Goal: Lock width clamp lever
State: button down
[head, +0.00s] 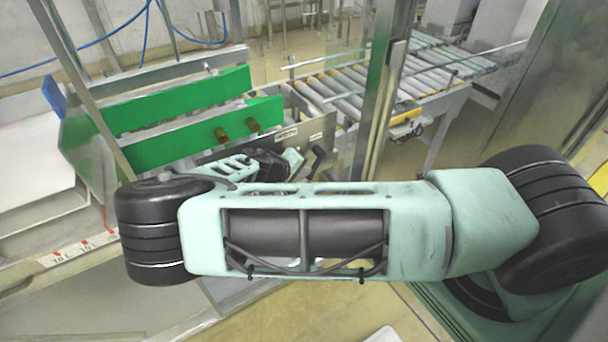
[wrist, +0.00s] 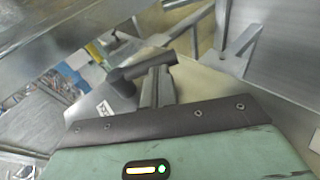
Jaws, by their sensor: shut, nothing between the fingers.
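A black lever handle (head: 319,152) stands out from the labelled metal plate below the green panels in the head view. In the wrist view a dark grey cylindrical handle (wrist: 143,71), which looks like this lever, lies crosswise just beyond my fingertips. My gripper (wrist: 156,85) is shut with nothing between its fingers. Its tips overlap the handle in the picture; I cannot tell whether they touch it. In the head view my wrist end is beside the plate, to the left of the lever, partly hidden behind my own arm, and the fingertips are not clear.
Green panels (head: 190,105) with brass-coloured knobs stand behind my arm. A metal post (head: 381,100) rises right of the lever. A roller conveyor (head: 345,88) runs behind it. In the wrist view a metal bracket (wrist: 240,48) stands to the right of the handle.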

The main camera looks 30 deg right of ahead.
jog(key=shift+d+f+h+b, duration=0.25)
jog(key=shift+d+f+b, duration=0.4)
jog(key=shift+b, duration=0.55)
jog(key=shift+d+f+h+b, duration=0.25)
jog(key=shift+d+f+b, duration=0.15)
jog(key=shift+f+b, duration=0.6)
jog(key=shift+d+r, duration=0.15)
jog(key=shift+d, duration=0.05)
jog(key=b+v, duration=0.1)
jog(key=v, duration=1.1)
jog(key=shift+b, duration=0.3)
